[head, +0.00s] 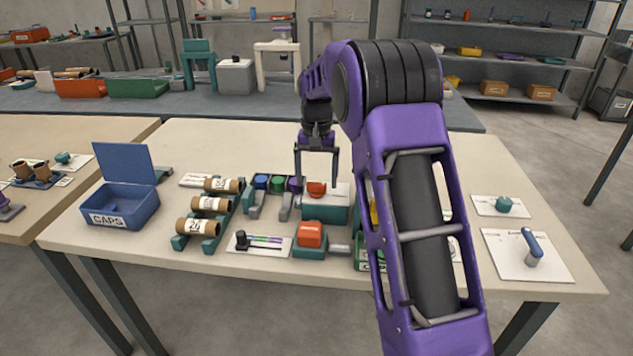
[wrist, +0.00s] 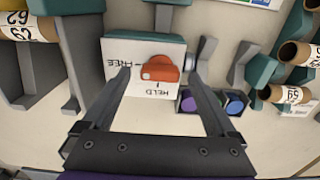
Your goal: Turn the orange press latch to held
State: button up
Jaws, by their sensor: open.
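The orange press latch (head: 316,189) is a small rounded knob on a white plate on top of a teal block. In the wrist view the latch (wrist: 160,69) sits on the plate (wrist: 118,48) between an upside-down FREE label and a HELD label. I cannot tell for certain which label it points to. My gripper (head: 316,179) points down over the latch, open and empty. In the wrist view its two fingers (wrist: 159,78) show on either side of the latch, apart from it. I cannot tell how high the fingertips are above the plate.
An orange block (head: 311,234) on a teal base stands in front of the latch. Coloured caps (head: 278,184) stand just left, then a teal rack (head: 182,241) with cardboard tubes and a blue CAPS box (head: 120,204). My arm hides part of the table to the right.

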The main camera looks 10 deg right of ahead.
jog(key=shift+f, duration=0.35)
jog(key=c, duration=1.4)
jog(key=shift+o, duration=0.2)
jog(key=shift+r, duration=0.1)
